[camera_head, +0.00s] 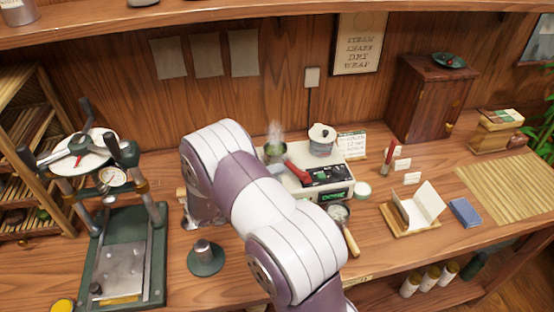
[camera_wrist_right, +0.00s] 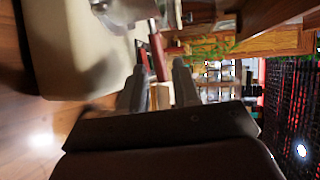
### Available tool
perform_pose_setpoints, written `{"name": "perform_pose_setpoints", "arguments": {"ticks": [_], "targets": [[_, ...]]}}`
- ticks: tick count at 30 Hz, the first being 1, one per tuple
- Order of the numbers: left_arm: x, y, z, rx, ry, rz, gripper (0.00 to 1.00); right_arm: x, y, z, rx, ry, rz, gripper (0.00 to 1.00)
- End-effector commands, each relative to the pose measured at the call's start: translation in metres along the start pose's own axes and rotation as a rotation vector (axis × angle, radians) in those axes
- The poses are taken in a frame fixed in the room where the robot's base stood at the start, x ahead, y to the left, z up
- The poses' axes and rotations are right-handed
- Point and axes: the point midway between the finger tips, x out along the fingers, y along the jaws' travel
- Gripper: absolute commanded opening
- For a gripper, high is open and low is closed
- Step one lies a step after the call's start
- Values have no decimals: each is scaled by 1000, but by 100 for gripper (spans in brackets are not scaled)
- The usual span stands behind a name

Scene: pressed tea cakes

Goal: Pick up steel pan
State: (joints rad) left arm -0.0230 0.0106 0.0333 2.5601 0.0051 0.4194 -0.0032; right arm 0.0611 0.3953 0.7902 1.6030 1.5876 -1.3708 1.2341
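A round steel vessel (camera_head: 322,147) that looks like the steel pan stands on the back of a pale appliance (camera_head: 335,173), with a white top and dark knob. In the right wrist view a shiny steel piece (camera_wrist_right: 118,12) shows at the top, partly cut off; I cannot tell if it is the same vessel. My right gripper (camera_wrist_right: 158,72) is open, with red bars (camera_wrist_right: 158,50) showing beyond and between its fingers. Contact is unclear. My left gripper is not in view.
A round tool with a wooden handle (camera_head: 351,241) lies in front of the appliance. A green press (camera_head: 125,255) stands at left, a wooden cabinet (camera_head: 423,100) at back right. My right arm covers the table's middle.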

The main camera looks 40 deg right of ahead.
Motion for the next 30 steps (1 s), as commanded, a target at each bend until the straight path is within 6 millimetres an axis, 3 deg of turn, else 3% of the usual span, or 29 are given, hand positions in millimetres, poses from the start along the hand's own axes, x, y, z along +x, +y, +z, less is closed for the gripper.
{"name": "perform_pose_setpoints", "arguments": {"ticks": [3,8,15,23,26,30], "targets": [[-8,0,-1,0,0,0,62,24,-3,-1,-3,3,1,31],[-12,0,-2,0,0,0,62,43,-2,0,-4,-1,1,31],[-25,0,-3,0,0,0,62,85,2,1,-4,0,2,31],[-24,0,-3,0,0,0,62,90,3,2,-4,-5,2,31],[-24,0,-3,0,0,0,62,90,3,2,-4,-5,2,2],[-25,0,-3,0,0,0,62,90,2,2,-2,-5,1,0]]}}
